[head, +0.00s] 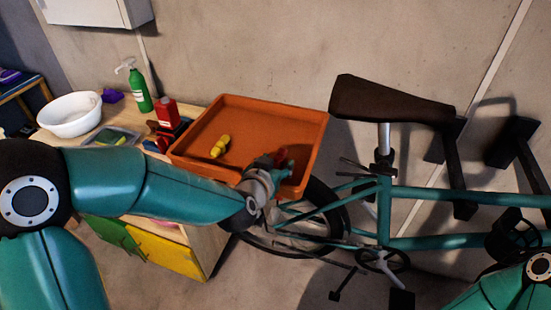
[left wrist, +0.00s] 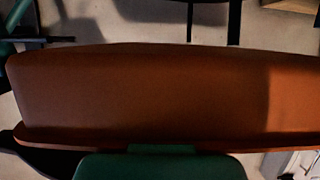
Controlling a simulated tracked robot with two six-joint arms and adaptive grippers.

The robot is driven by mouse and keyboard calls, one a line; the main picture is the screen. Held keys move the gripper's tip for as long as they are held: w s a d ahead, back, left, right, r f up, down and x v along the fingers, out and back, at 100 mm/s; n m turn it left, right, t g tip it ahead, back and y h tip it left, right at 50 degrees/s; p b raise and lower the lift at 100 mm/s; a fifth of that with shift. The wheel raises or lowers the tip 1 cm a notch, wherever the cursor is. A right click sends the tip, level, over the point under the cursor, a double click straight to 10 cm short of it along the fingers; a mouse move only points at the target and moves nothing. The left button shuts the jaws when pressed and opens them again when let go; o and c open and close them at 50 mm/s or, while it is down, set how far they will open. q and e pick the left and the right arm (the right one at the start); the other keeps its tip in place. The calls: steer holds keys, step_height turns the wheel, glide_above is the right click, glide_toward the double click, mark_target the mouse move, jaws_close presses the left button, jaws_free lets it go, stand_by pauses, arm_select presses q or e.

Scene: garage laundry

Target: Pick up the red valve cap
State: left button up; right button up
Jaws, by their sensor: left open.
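A small red piece, which looks like the red valve cap (head: 281,155), shows in the orange tray (head: 240,108) near its right end. It is partly hidden by my left gripper (head: 280,167), which is open over the right front part of the tray. I cannot tell whether the fingers touch the red piece. The left wrist view shows the orange tray (left wrist: 150,95) close up with a dark green finger part at the bottom; no red cap can be made out there. My right gripper is not in view.
A yellow object (head: 219,146) lies in the tray. Left of it on the workbench stand a red container (head: 167,112), a green pump bottle (head: 140,92) and a white basin (head: 70,115). A teal bicycle (head: 440,197) stands close on the right.

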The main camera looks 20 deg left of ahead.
arm_select(q)
steer(key=c, duration=0.8)
steer(key=shift+c, duration=0.3)
steer(key=shift+r, duration=0.2)
